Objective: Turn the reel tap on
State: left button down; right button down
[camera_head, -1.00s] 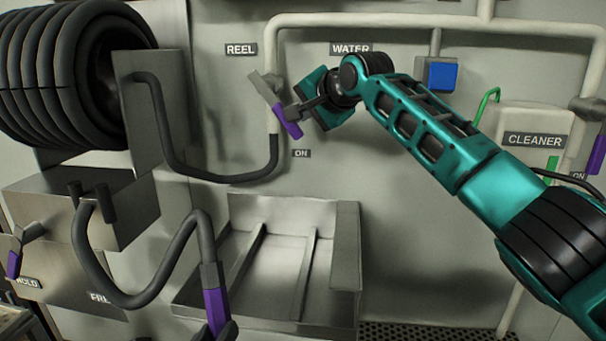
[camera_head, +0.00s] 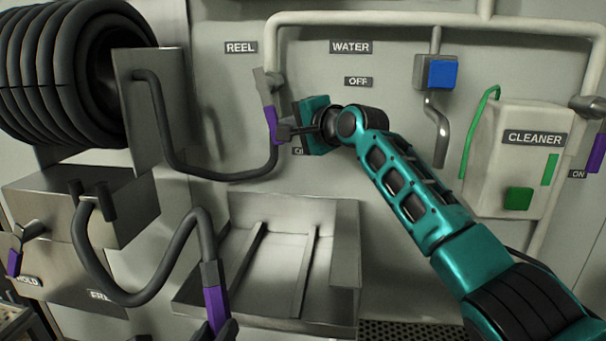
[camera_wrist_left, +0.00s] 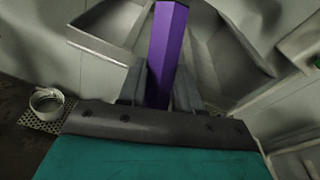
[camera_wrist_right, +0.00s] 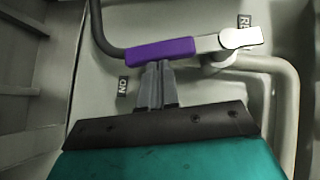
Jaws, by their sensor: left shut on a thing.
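The reel tap's purple lever (camera_head: 271,124) hangs almost straight down beside the pipe under the REEL sign, its lower end near the partly covered ON label (camera_head: 298,151). My right gripper (camera_head: 284,132) has its fingertips against the lever's side. In the right wrist view the two fingers (camera_wrist_right: 157,68) are together and touch the purple lever (camera_wrist_right: 160,50), not around it. My left gripper (camera_head: 229,331) shows only as a dark tip at the bottom edge. In the left wrist view its fingers (camera_wrist_left: 160,85) are shut on the purple hose handle (camera_wrist_left: 167,45).
A black hose reel (camera_head: 70,80) is at the upper left. A steel tray (camera_head: 345,260) lies below the tap. A WATER sign (camera_head: 350,47), an OFF label (camera_head: 358,82), a blue box (camera_head: 440,72) and a CLEANER container (camera_head: 520,165) are on the wall to the right.

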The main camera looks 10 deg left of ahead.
jog(key=shift+a+f+m+t+y, duration=0.3)
jog(key=shift+a+f+m+y, duration=0.3)
jog(key=shift+a, duration=0.4)
jog(key=shift+f, duration=0.15)
jog(key=w+d+v, duration=0.2)
jog(key=v, duration=1.1)
jog(key=shift+f, duration=0.25)
